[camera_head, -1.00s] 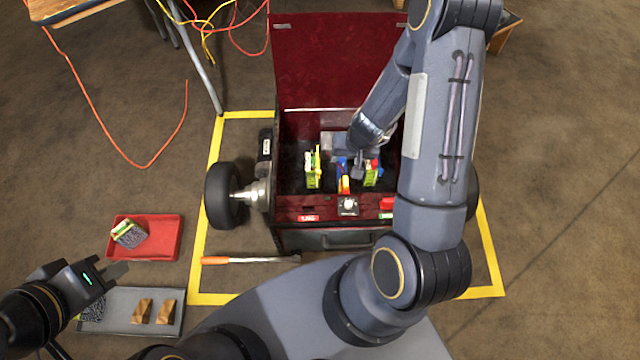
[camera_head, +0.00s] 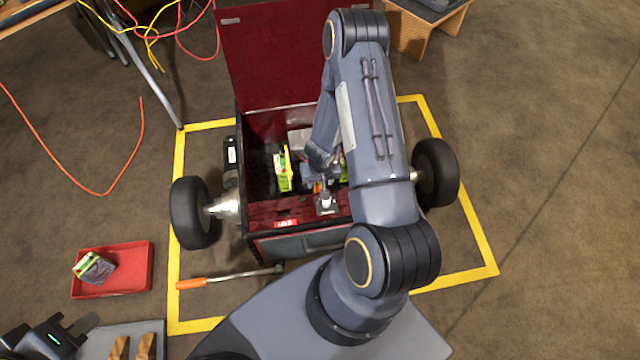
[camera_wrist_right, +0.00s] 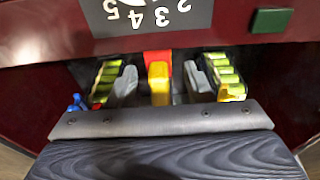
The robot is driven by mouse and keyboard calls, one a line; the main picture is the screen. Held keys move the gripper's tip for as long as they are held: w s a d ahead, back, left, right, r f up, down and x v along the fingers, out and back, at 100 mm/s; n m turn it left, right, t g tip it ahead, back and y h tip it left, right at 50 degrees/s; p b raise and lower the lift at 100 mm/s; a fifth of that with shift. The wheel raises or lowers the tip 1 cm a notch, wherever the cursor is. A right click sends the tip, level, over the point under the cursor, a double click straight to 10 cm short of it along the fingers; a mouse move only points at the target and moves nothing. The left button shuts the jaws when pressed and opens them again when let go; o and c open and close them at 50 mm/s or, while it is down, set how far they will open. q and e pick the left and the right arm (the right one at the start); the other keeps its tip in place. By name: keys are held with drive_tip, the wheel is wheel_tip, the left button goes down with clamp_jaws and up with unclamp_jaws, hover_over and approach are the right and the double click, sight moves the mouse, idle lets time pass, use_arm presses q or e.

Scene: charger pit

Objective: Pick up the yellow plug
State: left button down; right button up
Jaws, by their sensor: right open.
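The yellow plug (camera_wrist_right: 159,82) shows in the right wrist view, with a red part behind its far end. My right gripper (camera_wrist_right: 161,84) is open, with one grey finger on each side of the plug. Small gaps show between fingers and plug. In the head view my right arm reaches into the dark red box (camera_head: 255,165), and the arm largely hides the right gripper and the plug. My left gripper (camera_head: 74,325) is at the lower left, open and empty, near the grey tray.
Green-yellow blocks (camera_head: 283,170) stand in the box on both sides of the right gripper. The lid (camera_head: 265,60) is raised. A red tray (camera_head: 125,275), a grey tray (camera_head: 130,328) and an orange-handled bar (camera_head: 215,282) lie on the floor at left. Wheels flank the box.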

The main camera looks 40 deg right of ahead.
clamp_jaws()
drive_tip(key=shift+r, duration=0.1)
wheel_tip(320, 180, up, 10)
drive_tip(key=p, duration=0.5)
idle(0.4)
wheel_tip(320, 180, down, 4)
drive_tip(key=b, duration=0.3)
drive_tip(key=shift+f+b, duration=0.2)
drive_tip(key=shift+b, duration=0.15)
